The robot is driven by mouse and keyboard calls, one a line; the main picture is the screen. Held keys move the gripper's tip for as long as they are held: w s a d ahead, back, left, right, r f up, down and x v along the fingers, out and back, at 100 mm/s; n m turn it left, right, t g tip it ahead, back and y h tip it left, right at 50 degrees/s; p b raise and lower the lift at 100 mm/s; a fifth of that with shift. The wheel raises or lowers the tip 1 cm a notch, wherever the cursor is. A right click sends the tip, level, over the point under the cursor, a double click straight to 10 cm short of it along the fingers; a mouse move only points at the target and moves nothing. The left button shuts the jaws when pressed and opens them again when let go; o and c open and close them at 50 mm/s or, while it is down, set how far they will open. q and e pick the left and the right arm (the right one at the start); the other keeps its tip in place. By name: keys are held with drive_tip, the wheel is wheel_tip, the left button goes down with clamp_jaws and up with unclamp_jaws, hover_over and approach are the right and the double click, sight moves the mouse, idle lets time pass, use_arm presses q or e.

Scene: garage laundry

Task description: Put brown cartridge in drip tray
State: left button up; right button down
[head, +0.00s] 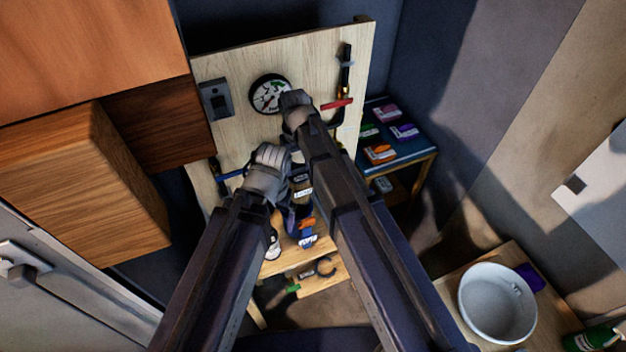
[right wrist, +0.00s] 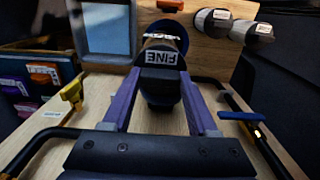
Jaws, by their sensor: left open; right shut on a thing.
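My right gripper (right wrist: 163,68) is shut on a dark-capped cartridge labelled FINE (right wrist: 166,57), with a narrow brownish band behind the cap; I take it as the brown cartridge. It lies between the purple fingers, by a dark round blue-rimmed part of the wooden panel. In the head view my right gripper (head: 296,108) is in front of the panel, its fingers hidden. My left gripper (head: 269,172) is lower and to the left, open, its fingertips not clear. A blue-grey square tray (right wrist: 106,32), perhaps the drip tray, is beyond the cartridge to the left.
The panel (head: 310,60) carries a gauge (head: 270,94) and red, yellow and blue valve handles. A blue-topped table (head: 407,147) holds several coloured packs. A white bucket (head: 497,303) stands lower right.

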drive_tip(key=w+d+f+b, duration=0.1)
drive_tip(key=d+f+b, duration=0.25)
drive_tip(key=d, duration=0.45)
drive_tip(key=w+d+f+b, duration=0.1)
drive_tip(key=d+f+b, duration=0.25)
drive_tip(key=d, duration=0.35)
wheel_tip(320, 180, down, 7)
drive_tip(key=b, duration=0.6)
drive_tip(key=shift+d, duration=0.1)
wheel_tip(320, 180, down, 4)
drive_tip(key=b, duration=0.4)
drive_tip(key=shift+r, duration=0.2)
drive_tip(key=shift+f, duration=0.15)
drive_tip(key=shift+c, duration=0.9)
unclamp_jaws()
